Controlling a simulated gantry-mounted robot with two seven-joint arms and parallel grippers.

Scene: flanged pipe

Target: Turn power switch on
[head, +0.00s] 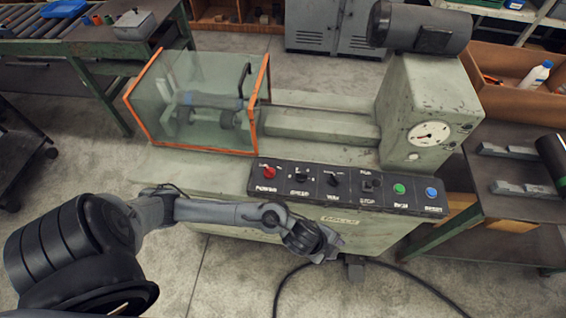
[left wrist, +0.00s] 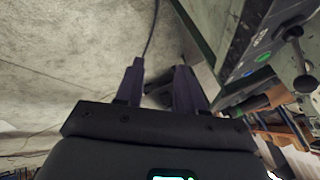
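The power switch is a red knob (head: 269,172) at the left end of the dark control panel (head: 345,190), above a "POWER" label. The panel is on the front of the grey-green machine (head: 340,155). My left arm reaches in from the left, and its gripper (head: 333,246) is below the panel, in front of the machine, apart from the knob. In the left wrist view the two dark fingers (left wrist: 160,78) stand apart with nothing between them. The red knob is not seen there. My right gripper is in neither view.
The panel also has black selector knobs (head: 335,180), a green button (head: 399,189) and a blue button (head: 431,192). An orange-framed clear guard (head: 205,100) covers the machine's left part. A workbench (head: 515,195) stands at the right. A cable (head: 420,283) lies on the floor.

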